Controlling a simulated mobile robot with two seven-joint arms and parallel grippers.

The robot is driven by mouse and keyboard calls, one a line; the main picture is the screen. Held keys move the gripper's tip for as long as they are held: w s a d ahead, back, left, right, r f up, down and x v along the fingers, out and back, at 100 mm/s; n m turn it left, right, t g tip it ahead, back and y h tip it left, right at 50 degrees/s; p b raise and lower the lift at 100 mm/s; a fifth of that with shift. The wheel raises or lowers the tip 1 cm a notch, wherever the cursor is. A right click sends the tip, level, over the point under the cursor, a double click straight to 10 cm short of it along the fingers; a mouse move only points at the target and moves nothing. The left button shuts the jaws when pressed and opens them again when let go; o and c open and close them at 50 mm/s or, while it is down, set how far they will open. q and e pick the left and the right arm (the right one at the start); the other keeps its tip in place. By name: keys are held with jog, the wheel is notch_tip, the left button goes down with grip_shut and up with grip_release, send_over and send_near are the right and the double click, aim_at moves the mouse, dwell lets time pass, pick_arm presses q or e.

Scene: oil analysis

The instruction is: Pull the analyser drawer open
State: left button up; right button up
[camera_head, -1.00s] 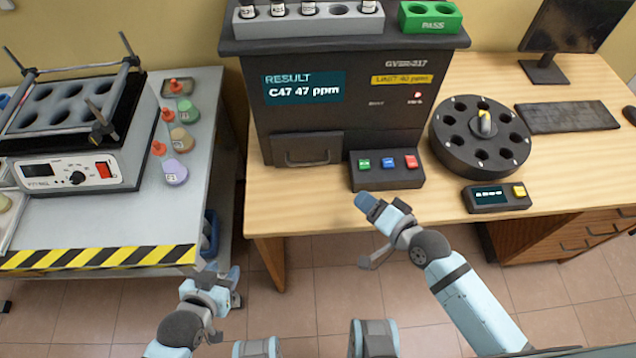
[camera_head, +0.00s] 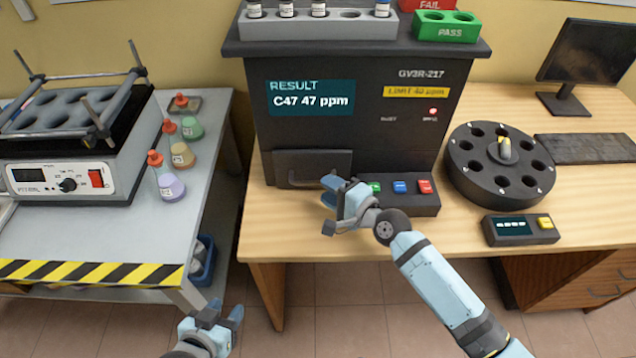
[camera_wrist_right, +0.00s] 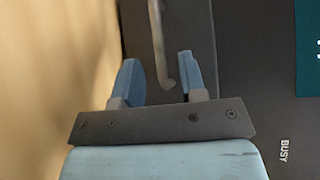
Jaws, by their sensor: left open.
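The dark analyser (camera_head: 375,140) stands on the wooden desk, its screen reading "C47 47 ppm". Its drawer (camera_head: 318,163) is flush in the lower left of its front, shut, with a grey bar handle that also shows in the right wrist view (camera_wrist_right: 158,40). My right gripper (camera_head: 328,190) is open just in front of the drawer's right side. In the right wrist view its two blue fingers (camera_wrist_right: 160,80) stand apart, with the handle's end showing between them; contact cannot be told. My left gripper (camera_head: 225,315) is open and empty, low in front of the grey bench.
A button panel (camera_head: 425,205) sits just right of my right gripper. A black carousel (camera_head: 500,165) and small display box (camera_head: 520,229) are further right. The left bench (camera_head: 205,140) holds a shaker (camera_head: 70,150) and several stoppered flasks. Vials stand in a rack (camera_head: 330,26) atop the analyser.

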aim_at(312, 152)
jog(key=shift+x, duration=2.05)
grip_shut()
